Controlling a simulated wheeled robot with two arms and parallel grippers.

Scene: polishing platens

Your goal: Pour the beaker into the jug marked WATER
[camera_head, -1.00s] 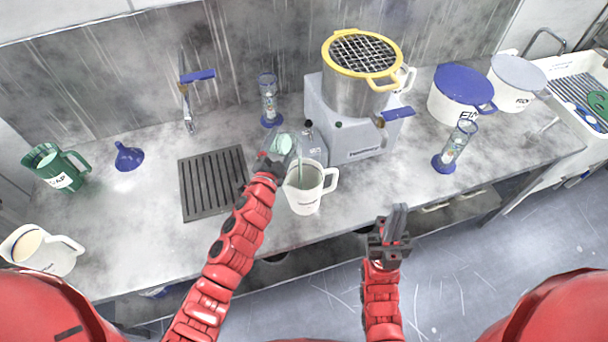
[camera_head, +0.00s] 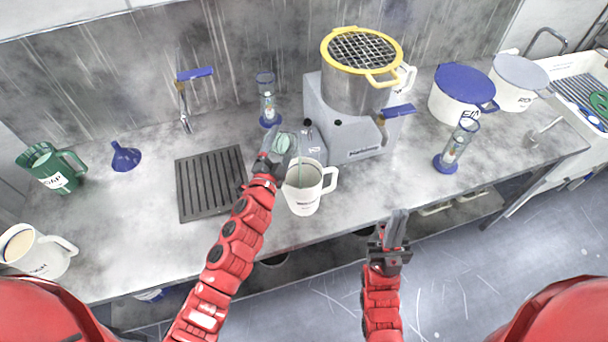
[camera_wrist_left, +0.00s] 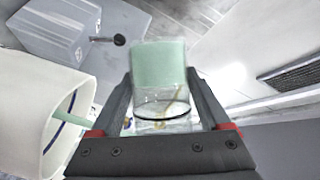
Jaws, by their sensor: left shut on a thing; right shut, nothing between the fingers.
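My left gripper (camera_head: 268,160) is shut on the beaker (camera_head: 284,144), a clear vessel with pale green contents. The beaker is tilted toward the white jug (camera_head: 304,197), and a thin green stream runs into the jug's mouth. In the left wrist view the beaker (camera_wrist_left: 160,75) sits between the fingers, and the stream shows inside the jug (camera_wrist_left: 40,120) at left. Dark lettering on the jug's front is too small to read for certain. My right gripper (camera_head: 396,232) is shut and empty, in front of the counter edge.
A grey machine with a steel pot (camera_head: 355,90) and yellow-rimmed grid stands behind the jug. A drain grate (camera_head: 210,183) lies left. A green jug (camera_head: 55,168), blue funnel (camera_head: 125,157) and another white jug (camera_head: 38,252) stand further left.

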